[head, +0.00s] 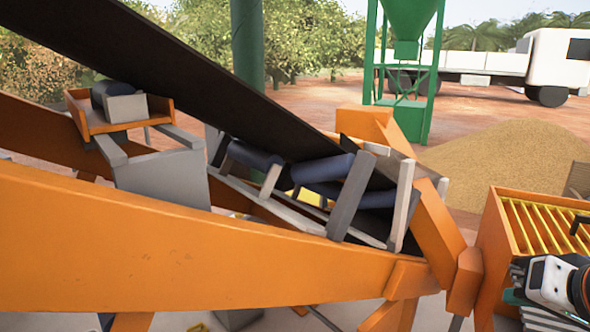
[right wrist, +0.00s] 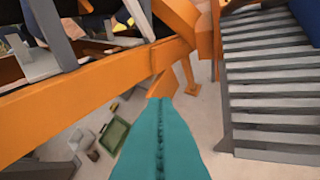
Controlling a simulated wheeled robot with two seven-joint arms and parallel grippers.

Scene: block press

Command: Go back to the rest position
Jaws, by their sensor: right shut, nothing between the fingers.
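My right gripper (head: 514,298) is at the right edge of the head view, beside the orange box with yellow bars. Part of its arm is cut off by the frame edge. In the right wrist view its teal fingers (right wrist: 160,110) are pressed together along a seam with nothing between them. They point toward an orange beam, and I cannot tell how far apart they are. My left gripper is not seen in either view.
An orange conveyor frame (head: 200,250) with a black belt (head: 170,75) fills the left and middle. The orange box with yellow bars (head: 540,225) is at right. Grey slats (right wrist: 270,90) and a green crate (right wrist: 113,133) on the floor show in the wrist view.

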